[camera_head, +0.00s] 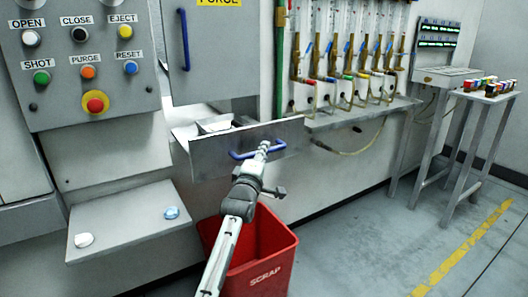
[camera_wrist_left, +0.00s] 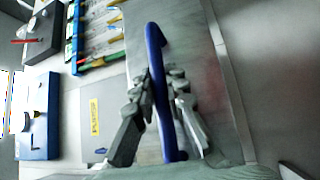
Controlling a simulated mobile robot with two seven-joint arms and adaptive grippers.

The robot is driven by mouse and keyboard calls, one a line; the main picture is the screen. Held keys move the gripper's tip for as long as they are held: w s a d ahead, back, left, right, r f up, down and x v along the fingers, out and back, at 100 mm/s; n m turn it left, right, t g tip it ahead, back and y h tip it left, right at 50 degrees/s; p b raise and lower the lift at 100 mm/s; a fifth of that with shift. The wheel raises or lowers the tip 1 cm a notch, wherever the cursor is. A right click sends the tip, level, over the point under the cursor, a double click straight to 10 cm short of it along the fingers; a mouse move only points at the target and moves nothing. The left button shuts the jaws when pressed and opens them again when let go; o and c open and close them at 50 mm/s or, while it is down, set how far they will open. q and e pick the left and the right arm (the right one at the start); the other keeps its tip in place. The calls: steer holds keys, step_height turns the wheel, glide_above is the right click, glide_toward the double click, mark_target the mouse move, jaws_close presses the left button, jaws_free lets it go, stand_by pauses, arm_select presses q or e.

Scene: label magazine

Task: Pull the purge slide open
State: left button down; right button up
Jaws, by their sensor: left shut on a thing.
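The purge slide (camera_head: 212,160) is a grey metal drawer with a broad front panel and a blue bar handle (camera_head: 279,146). Its front stands out from the machine, and part of its tray shows behind the panel, so it is at least partly open. My left gripper (camera_head: 263,148) is shut on the handle. In the left wrist view the blue handle (camera_wrist_left: 153,45) runs between the two fingers of the gripper (camera_wrist_left: 161,88). My right gripper is not in view.
A red scrap bin (camera_head: 277,245) stands on the floor below the slide. A control panel (camera_head: 70,55) with buttons is at upper left, above a small shelf (camera_head: 125,222). A door with a blue handle (camera_head: 184,40) is above the slide.

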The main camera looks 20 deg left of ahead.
arm_select(q)
steer(key=c, duration=1.5)
jaws_free()
steer(key=shift+c, duration=0.2)
steer(key=s+d+f, duration=0.1)
steer(key=s, duration=1.1)
steer(key=shift+d+f, duration=0.15)
steer(key=shift+f, duration=0.15)
steer(key=shift+w, duration=0.1)
steer(key=s+d+f+m+g+h, duration=0.1)
steer(key=s+f+m+g, duration=0.35)
steer(key=f, duration=0.75)
steer(key=s+f+m+g+h, duration=0.1)
steer(key=s+f+m+g, duration=0.4)
steer(key=f, duration=0.8)
steer(key=s+a+f+m+g, duration=0.1)
steer(key=s+f+m+g, duration=0.2)
steer(key=s+f+m, duration=0.2)
steer(key=s+a+f+m+g, duration=0.1)
steer(key=s+f+m+g, duration=0.3)
steer(key=s+f, duration=0.7)
steer(key=s+m, duration=0.1)
steer(key=s, duration=0.7)
steer(key=shift+s+f+y, duration=0.3)
steer(key=shift+f+y, duration=0.1)
